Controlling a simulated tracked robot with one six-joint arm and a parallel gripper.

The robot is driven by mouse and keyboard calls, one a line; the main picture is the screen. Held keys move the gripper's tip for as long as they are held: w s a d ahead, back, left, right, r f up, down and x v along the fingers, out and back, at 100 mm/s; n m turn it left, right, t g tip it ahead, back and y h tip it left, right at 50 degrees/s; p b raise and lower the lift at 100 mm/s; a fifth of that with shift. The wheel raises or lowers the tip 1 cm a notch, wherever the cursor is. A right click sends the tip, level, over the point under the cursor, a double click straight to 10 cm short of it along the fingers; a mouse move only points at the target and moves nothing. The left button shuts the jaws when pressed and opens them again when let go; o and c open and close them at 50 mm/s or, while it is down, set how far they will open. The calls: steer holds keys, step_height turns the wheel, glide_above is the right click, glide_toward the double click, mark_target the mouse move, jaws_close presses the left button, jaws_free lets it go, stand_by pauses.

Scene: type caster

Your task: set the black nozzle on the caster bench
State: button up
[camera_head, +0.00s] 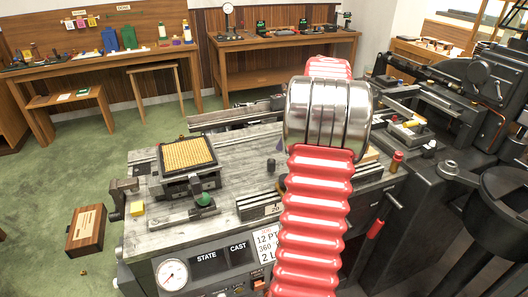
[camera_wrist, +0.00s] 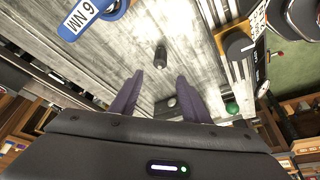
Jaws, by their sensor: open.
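A small dark piece that looks like the black nozzle (camera_head: 271,166) is on the grey wooden top of the caster bench (camera_head: 235,148), left of my red arm. In the wrist view a dark nozzle-like piece (camera_wrist: 160,56) shows against the bench top (camera_wrist: 205,52), beyond my fingertips and apart from them. My gripper (camera_wrist: 160,77) is open, with nothing between its two purple-grey fingers. In the head view my red ribbed arm and its metal joint hide the gripper and part of the bench.
A tray of yellow type (camera_head: 187,154) and a green knob (camera_head: 204,199) are on the bench's left part. A blue tag with a white label (camera_wrist: 92,16) shows in the wrist view. A wooden box (camera_head: 86,230) is on the floor. Dark machinery (camera_head: 480,90) stands right.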

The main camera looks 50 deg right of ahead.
steer(key=w+a+r+m, duration=0.1)
steer(key=a+r, duration=0.2)
steer(key=a, duration=0.7)
steer(key=w+a+r+h, duration=0.1)
steer(key=w+a+r, duration=0.1)
steer(key=a, duration=0.8)
steer(key=w+a+r+m, duration=0.1)
steer(key=a+r, duration=0.2)
steer(key=a, duration=0.8)
steer(key=s+a+f, duration=0.2)
steer(key=s+a, duration=0.4)
steer(key=a, duration=0.4)
steer(key=s+a+f+m+t, duration=0.1)
steer(key=s+a+f, duration=0.1)
steer(key=s+a, duration=0.5)
steer(key=a, duration=0.3)
steer(key=shift+a+f+m, duration=0.3)
steer(key=shift+a+f, duration=0.1)
steer(key=shift+c, duration=1.4)
